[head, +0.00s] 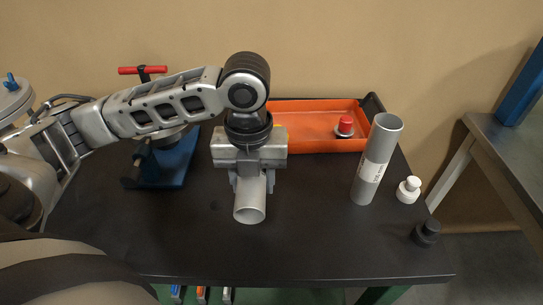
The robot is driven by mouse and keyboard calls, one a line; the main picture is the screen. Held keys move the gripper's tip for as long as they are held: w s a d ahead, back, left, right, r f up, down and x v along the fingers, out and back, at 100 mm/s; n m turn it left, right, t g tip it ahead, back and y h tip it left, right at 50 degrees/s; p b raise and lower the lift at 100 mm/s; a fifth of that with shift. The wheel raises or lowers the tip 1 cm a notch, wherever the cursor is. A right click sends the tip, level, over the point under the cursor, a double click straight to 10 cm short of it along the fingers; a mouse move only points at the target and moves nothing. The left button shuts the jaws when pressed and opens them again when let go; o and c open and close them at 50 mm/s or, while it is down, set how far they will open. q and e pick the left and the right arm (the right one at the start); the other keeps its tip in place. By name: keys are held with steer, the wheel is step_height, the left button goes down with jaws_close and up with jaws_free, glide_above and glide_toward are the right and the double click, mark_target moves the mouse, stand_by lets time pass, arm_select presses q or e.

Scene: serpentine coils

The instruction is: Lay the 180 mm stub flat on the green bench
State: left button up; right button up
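A short grey tube (250,205), which looks like the stub, is under my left gripper (252,183). Its open round end faces the camera and it appears to lie roughly level, at or close to the dark top of the green-framed bench (310,245). I cannot tell whether it touches the top. The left gripper points down with a finger on each side of the tube and looks shut on it; the tube's far end is hidden behind the gripper. A longer grey tube (376,165) with a white label stands upright to the right. My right gripper is not in view.
An orange tray (310,112) at the back holds a red-capped item (345,126). A white capped bottle (408,190) and a black knob-like piece (427,233) stand at the right. A blue stand (172,165) is at the left. The bench front is clear.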

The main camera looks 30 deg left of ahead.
arm_select(q)
steer(key=shift+w+f, duration=0.15)
steer(key=shift+w, duration=0.1)
steer(key=f+b, duration=0.2)
steer(key=b, duration=0.1)
steer(key=shift+s+f, duration=0.15)
steer(key=shift+s, duration=0.1)
steer(key=shift+f+b, duration=0.7)
steer(key=shift+b, duration=0.4)
steer(key=shift+f, duration=0.2)
steer(key=shift+f+b, duration=0.1)
steer(key=shift+b, duration=0.4)
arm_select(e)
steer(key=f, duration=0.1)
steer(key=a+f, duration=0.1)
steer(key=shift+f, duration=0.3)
arm_select(q)
steer(key=shift+p, duration=0.7)
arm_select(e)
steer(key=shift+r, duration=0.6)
arm_select(q)
steer(key=shift+f, duration=0.1)
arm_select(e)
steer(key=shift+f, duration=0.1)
